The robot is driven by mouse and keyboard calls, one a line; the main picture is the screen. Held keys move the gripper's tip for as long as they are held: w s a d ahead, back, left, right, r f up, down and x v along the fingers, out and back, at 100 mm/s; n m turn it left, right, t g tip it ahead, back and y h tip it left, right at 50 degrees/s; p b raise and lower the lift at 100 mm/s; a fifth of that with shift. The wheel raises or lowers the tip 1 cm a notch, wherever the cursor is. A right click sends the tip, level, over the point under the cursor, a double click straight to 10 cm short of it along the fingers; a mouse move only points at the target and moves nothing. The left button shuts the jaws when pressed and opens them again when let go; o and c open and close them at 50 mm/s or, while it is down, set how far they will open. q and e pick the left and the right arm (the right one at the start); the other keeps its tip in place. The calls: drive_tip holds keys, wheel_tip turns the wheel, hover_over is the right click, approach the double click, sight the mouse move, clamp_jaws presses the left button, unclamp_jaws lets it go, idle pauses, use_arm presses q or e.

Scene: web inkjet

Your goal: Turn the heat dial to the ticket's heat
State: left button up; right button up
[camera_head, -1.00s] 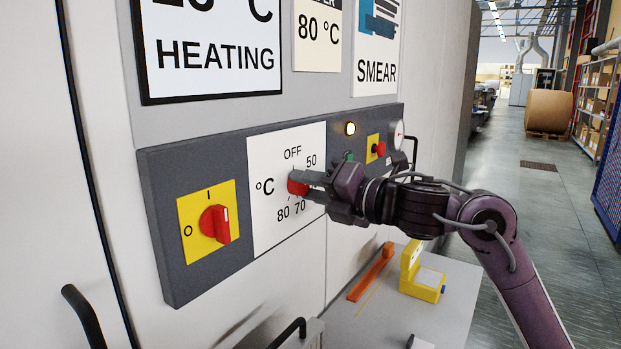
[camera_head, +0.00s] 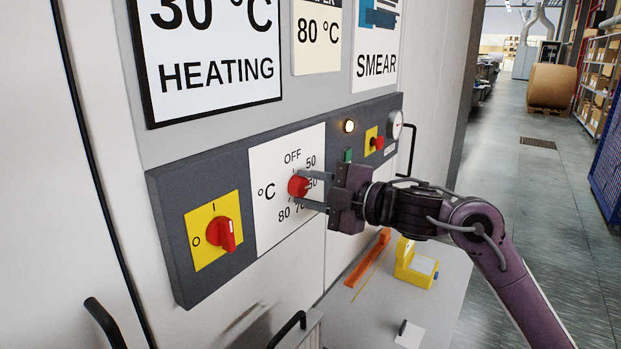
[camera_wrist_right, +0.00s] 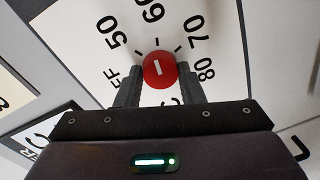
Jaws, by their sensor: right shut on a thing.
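The red heat dial (camera_head: 298,186) sits on a white scale plate (camera_head: 268,215) marked OFF, 50, 70 and 80 in the head view; another number is partly covered. My right gripper (camera_head: 305,189) is shut on the dial, a finger on each side. In the right wrist view, the dial (camera_wrist_right: 159,69) shows a short white mark that appears to point toward 60. A cream card (camera_head: 318,38) above reads 80 °C; its top line is cut off. The framed display (camera_head: 215,60) reads 30 °C HEATING. My left gripper is out of view.
A red switch on a yellow plate (camera_head: 213,230) is left of the dial. A lit lamp (camera_head: 349,126), green button (camera_head: 348,155), small red-yellow switch (camera_head: 374,141) and gauge (camera_head: 395,124) are to its right. A bench (camera_head: 375,300) below holds a yellow item (camera_head: 415,265).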

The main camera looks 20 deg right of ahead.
drive_tip(key=m+p, duration=0.3)
drive_tip(key=m, duration=0.1)
drive_tip(key=shift+r+y, duration=0.1)
drive_tip(key=shift+y, duration=0.2)
drive_tip(key=m+p, duration=1.5)
drive_tip(key=p, duration=0.2)
drive_tip(key=shift+y+p, duration=0.4)
drive_tip(key=shift+f+m+p, duration=0.2)
drive_tip(key=shift+m+p, duration=0.5)
drive_tip(key=shift+m, duration=0.05)
drive_tip(key=shift+f+m+p, duration=0.15)
drive_tip(key=shift+m+p, duration=0.5)
drive_tip(key=shift+m, duration=0.1)
drive_tip(key=o, duration=1)
drive_tip(key=b+v, duration=0.3)
drive_tip(key=v, duration=0.4)
drive_tip(key=shift+s+d, duration=0.3)
